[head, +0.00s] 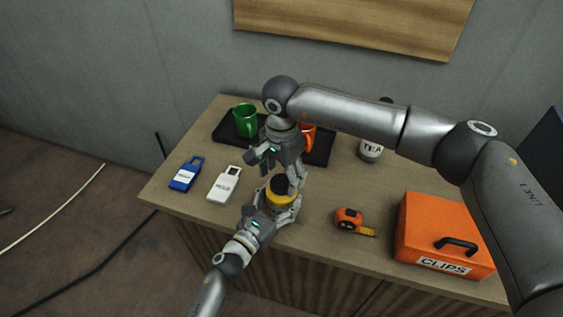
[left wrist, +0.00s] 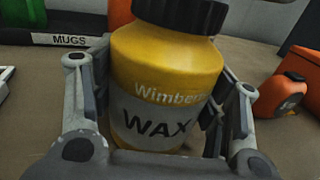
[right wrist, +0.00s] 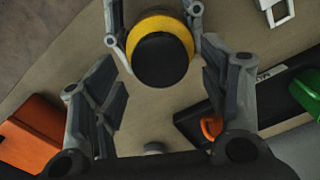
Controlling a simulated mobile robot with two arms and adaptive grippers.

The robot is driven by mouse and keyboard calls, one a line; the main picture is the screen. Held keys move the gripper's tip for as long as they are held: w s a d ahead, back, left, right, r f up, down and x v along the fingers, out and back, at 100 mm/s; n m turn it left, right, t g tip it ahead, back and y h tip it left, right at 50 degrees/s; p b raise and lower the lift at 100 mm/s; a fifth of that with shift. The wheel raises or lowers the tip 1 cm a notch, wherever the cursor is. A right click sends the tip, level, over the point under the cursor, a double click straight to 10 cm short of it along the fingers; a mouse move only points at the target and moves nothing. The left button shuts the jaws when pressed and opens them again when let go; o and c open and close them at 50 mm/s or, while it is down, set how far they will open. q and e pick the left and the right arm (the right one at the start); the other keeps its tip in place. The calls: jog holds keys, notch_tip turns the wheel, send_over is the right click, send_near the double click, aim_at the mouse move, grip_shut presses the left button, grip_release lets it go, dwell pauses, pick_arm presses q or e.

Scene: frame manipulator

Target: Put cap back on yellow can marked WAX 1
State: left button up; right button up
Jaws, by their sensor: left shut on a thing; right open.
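The yellow can (head: 281,200) stands on the table, with a black cap (head: 280,185) on top. In the left wrist view the can (left wrist: 166,62) reads "WAX"; any number is not visible. The cap (left wrist: 182,12) sits upright over it there; I cannot tell whether it is tight. My left gripper (head: 274,211) is shut on the can, one finger on each side. My right gripper (head: 282,168) is open above the can. In the right wrist view the cap (right wrist: 160,60) shows beyond and roughly between its open fingers, apparently not gripped.
A black tray (head: 323,150) labelled MUGS holds a green mug (head: 245,121) and an orange mug (head: 307,136). A blue padlock-shaped tag (head: 185,175) and a white one (head: 224,186) lie left. A tape measure (head: 349,219), orange CLIPS box (head: 440,230) and TEA container (head: 370,152) stand right.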

jog(key=shift+f, duration=0.95)
jog(key=c, duration=1.1)
jog(key=m, duration=2.1)
jog(key=o, duration=1.2)
